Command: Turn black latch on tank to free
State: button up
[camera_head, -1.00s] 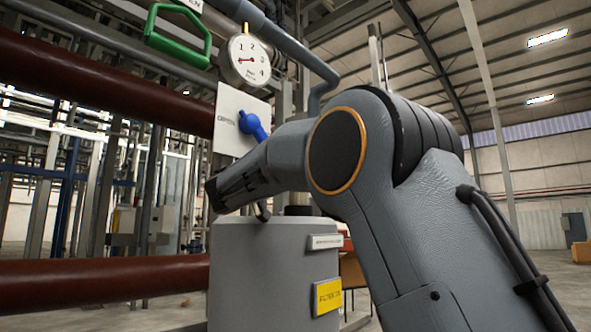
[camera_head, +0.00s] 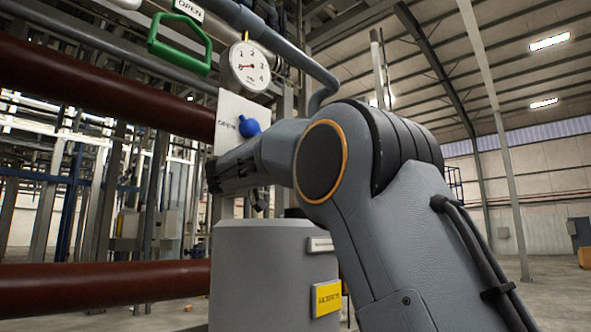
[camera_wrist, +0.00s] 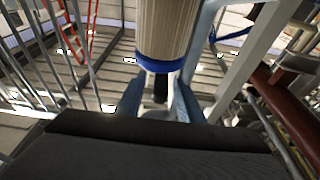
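The grey tank (camera_head: 262,275) stands at lower centre in the head view, with a yellow label (camera_head: 327,297) on its side. My forearm reaches left above it. My gripper is not clear there. In the wrist view my gripper (camera_wrist: 158,100) shows two blue-grey fingers spread apart. A small dark piece (camera_wrist: 160,88) shows between them; I cannot tell whether it is the black latch or whether the fingers touch it. A beige ribbed cylinder (camera_wrist: 173,25) with a blue end ring is just beyond the fingers. No latch is clearly visible in the head view.
A blue valve handle (camera_head: 249,127) on a white plate, a round gauge (camera_head: 249,66) and a green handle (camera_head: 180,45) are above and behind the tank. Dark red pipes (camera_head: 100,290) run along the left. Open floor lies at the right.

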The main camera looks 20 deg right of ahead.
jog(key=b+v, duration=0.4)
jog(key=v, duration=0.3)
jog(key=shift+s+a, duration=0.2)
jog(key=shift+a, duration=0.1)
jog(key=shift+f, duration=0.1)
